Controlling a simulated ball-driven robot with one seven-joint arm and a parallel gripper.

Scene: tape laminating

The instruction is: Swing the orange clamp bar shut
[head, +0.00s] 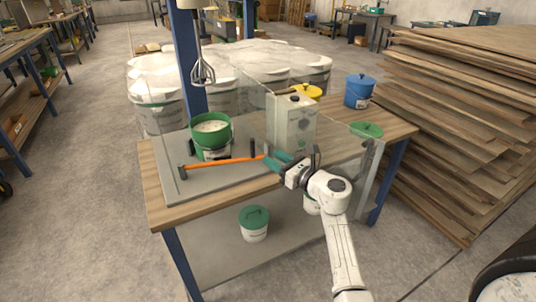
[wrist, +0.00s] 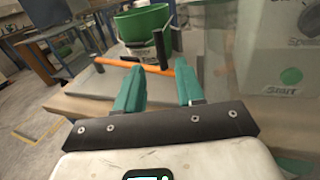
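The orange clamp bar (head: 222,161) lies nearly level across the front of the green bucket (head: 210,133), with a dark piece at its left end. A dark upright post (head: 252,147) stands near its right end. My gripper (head: 274,159) is at the bar's right end, its teal fingers apart and pointing left. In the wrist view the open gripper (wrist: 161,66) has the orange bar (wrist: 154,69) showing between and beyond its fingertips. I cannot tell whether the fingers touch it.
A machine with a green Start button (wrist: 291,76) stands right of the bucket, behind clear panels. A yellow-lidded tub (head: 307,92) and a blue bucket (head: 359,91) are at the back of the workbench (head: 163,207). Stacked boards (head: 470,110) stand to the right.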

